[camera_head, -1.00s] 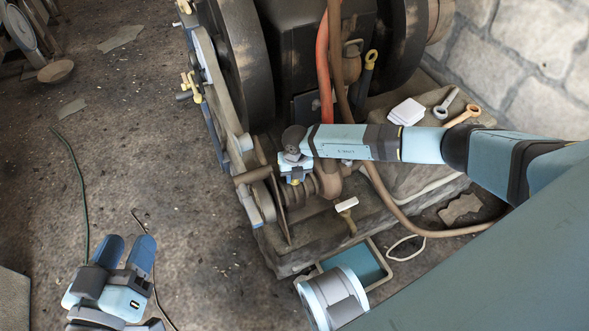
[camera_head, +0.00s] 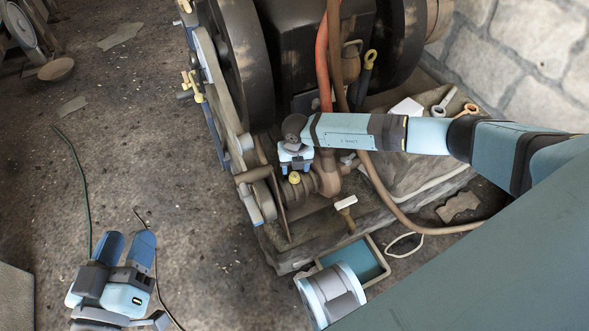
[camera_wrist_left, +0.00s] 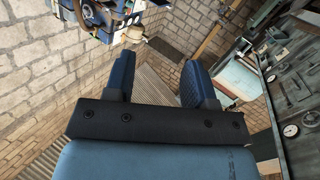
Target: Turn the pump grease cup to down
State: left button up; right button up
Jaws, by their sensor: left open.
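A small yellow round cap (camera_head: 294,178), which looks like the pump grease cup, sits on the pump body (camera_head: 322,180) at the engine's lower front in the head view. My right gripper (camera_head: 295,166) is just above it, pointing down. The cap shows below the gripper, and I cannot tell whether they touch. The right fingers are too small and foreshortened to read. My left gripper (camera_head: 126,250) is open and empty over the floor at lower left, far from the pump. Its two blue fingers stand apart in the left wrist view (camera_wrist_left: 165,82).
A pale T-handled part (camera_head: 346,203) stands right of the pump. A brown hose (camera_head: 390,205) curves past it. A blue-lined tray (camera_head: 369,262) lies in front. A large flywheel (camera_head: 240,65) and belt are behind left. Open floor (camera_head: 180,180) lies left.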

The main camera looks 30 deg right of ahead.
aim_at(296, 174)
pick_arm(q)
jog(key=r+t+p, duration=0.1)
jog(key=r, duration=0.1)
jog(key=r+t+p, duration=0.1)
jog(key=r+p, duration=0.1)
jog(key=r, duration=0.1)
jog(key=shift+a+r, duration=0.2)
jog(key=shift+r, duration=0.05)
pick_arm(e)
notch_tip(296, 174, up, 10)
jog(key=shift+d+f, duration=0.15)
jog(key=shift+f, duration=0.05)
jog(key=shift+s, duration=0.1)
